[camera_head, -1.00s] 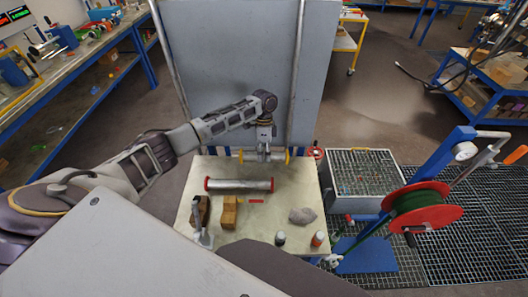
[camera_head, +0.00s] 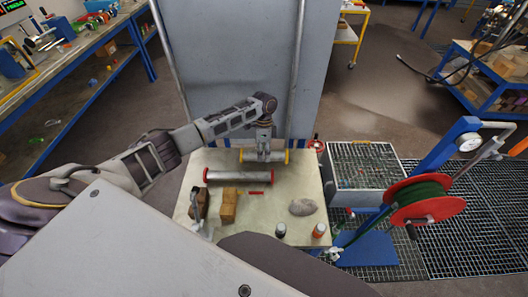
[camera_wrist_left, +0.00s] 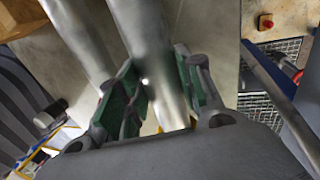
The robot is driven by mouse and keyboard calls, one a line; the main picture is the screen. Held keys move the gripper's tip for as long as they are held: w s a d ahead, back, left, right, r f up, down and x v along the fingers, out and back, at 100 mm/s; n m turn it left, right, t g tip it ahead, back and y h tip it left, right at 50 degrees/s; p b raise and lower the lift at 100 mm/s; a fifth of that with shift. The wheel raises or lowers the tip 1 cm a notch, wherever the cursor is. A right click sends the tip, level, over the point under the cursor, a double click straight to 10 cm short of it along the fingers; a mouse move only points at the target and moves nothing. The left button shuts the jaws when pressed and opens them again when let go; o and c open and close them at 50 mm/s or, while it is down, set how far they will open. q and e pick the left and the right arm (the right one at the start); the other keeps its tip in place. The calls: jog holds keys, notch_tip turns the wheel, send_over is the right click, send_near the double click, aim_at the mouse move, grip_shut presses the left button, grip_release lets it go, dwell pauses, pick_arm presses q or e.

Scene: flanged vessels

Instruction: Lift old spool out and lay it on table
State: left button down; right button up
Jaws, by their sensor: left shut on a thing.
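The old spool (camera_head: 252,157), a grey metal tube with yellow at its ends, is level at the back of the table (camera_head: 262,212). My left gripper (camera_head: 264,154) is shut on its middle from above. In the left wrist view the green-padded fingers (camera_wrist_left: 163,90) flank the shiny tube (camera_wrist_left: 150,40). I cannot tell whether the spool touches the tabletop. A longer tube with red ends (camera_head: 238,176) lies on the table in front of it; a second tube (camera_wrist_left: 75,40) shows beside the held one in the wrist view. My right gripper is not in view.
Wooden blocks (camera_head: 228,206), a grey lump (camera_head: 302,207) and two small containers (camera_head: 318,230) (camera_head: 279,230) are on the table. A tall grey panel (camera_head: 236,65) with vertical pipes stands behind. A red reel (camera_head: 423,203) stands at right.

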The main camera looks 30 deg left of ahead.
pick_arm(q)
jog(key=shift+f, duration=0.4)
jog(key=shift+f, duration=0.4)
dwell(0.9)
jog(key=c, duration=0.9)
grip_release()
